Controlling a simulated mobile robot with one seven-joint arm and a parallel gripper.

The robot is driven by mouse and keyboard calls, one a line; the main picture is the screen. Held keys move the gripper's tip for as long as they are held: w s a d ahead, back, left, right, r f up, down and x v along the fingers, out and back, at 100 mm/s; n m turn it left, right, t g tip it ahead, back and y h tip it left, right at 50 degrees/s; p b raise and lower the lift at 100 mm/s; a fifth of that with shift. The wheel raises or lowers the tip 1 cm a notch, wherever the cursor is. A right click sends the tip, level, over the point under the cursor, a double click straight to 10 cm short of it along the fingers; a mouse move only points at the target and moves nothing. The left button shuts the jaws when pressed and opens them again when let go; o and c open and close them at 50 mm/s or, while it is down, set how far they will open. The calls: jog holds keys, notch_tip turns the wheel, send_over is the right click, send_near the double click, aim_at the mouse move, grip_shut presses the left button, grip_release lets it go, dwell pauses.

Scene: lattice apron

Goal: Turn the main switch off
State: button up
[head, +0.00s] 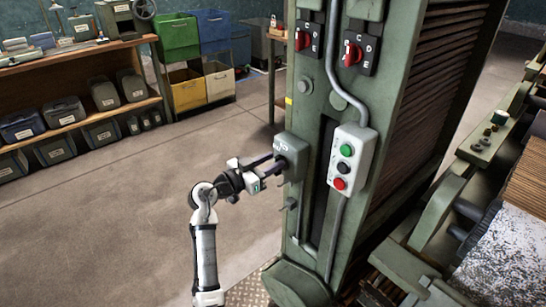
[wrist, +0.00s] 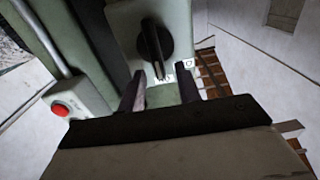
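A grey-green switch box (head: 291,147) is mounted on the left face of the green machine column. In the wrist view, a black rotary knob (wrist: 154,42) sits on this box (wrist: 122,18), its bar running nearly up and down in the picture, with a partly hidden white label (wrist: 186,64) below it. The knob looks like the main switch; its wording is too small to read. My gripper (head: 279,168) reaches the box from the left. In the wrist view, my gripper (wrist: 160,88) is open, its fingers apart, one on each side below the knob's lower end. Contact cannot be told.
A pendant (head: 346,162) with green, black and red buttons hangs right of the box. Two red rotary switches (head: 303,41) (head: 352,54) sit higher on the column. A conduit (head: 339,75) runs down the column. Wooden shelves (head: 75,85) stand back left; the floor (head: 110,215) between is clear.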

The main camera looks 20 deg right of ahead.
jog(key=shift+w+d, duration=0.2)
jog(key=shift+d, duration=0.4)
grip_shut()
